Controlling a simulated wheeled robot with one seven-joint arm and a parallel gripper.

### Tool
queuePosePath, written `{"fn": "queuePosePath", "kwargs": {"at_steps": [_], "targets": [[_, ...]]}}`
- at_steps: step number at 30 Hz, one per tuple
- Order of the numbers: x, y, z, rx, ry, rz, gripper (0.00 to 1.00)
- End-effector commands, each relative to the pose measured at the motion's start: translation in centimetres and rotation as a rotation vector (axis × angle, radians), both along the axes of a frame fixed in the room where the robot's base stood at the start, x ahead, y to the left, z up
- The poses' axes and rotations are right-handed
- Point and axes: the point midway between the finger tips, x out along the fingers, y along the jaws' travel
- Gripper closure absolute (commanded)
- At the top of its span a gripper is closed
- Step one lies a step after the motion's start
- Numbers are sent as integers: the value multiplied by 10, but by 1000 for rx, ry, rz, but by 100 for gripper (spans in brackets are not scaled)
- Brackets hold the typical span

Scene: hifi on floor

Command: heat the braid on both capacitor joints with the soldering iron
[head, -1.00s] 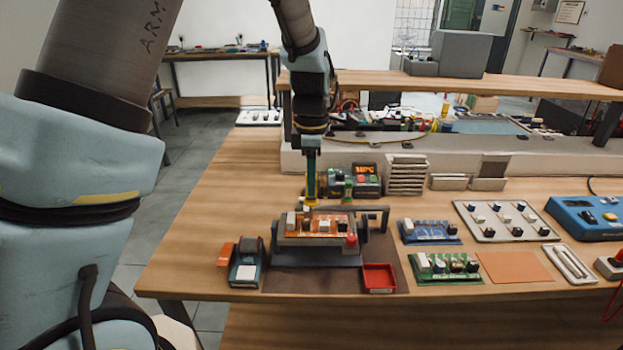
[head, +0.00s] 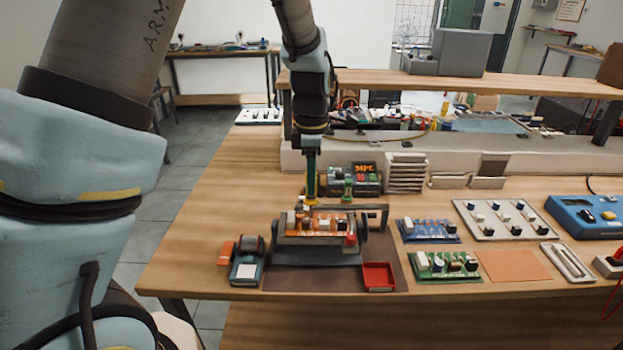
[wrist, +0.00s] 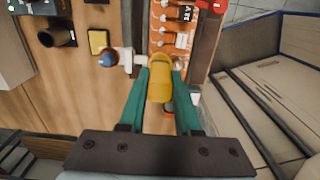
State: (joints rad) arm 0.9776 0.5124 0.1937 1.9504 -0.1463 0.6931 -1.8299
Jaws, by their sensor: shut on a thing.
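My gripper (head: 311,196) is above the back edge of the orange circuit board (head: 325,225), which is clamped in a grey holder (head: 318,241). In the wrist view, its two green fingers (wrist: 160,88) are shut on the yellow handle of the soldering iron (wrist: 160,80). The handle hides the iron's tip, so I cannot tell whether it touches anything. The board also shows in the wrist view (wrist: 170,42), with dark and light parts on it. I cannot make out the braid or tell which joints are the capacitor's.
The holder stands on a brown mat (head: 310,281), beside a red tray (head: 379,276) and a blue dispenser-like item (head: 247,266). A station with a lit display (head: 354,178) stands behind. Blue (head: 428,231) and green (head: 445,266) boards lie to the right. The left of the bench is bare.

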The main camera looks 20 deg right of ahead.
Motion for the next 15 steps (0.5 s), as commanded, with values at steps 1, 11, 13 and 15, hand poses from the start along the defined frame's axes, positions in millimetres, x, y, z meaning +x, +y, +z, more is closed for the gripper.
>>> {"fn": "queuePosePath", "kwargs": {"at_steps": [1, 11, 13, 15], "targets": [[0, 0, 0, 0, 0, 0, 100], [0, 0, -3, 0, 0, 0, 100], [0, 0, -4, 0, 0, 0, 100], [0, 0, -5, 0, 0, 0, 100]]}}
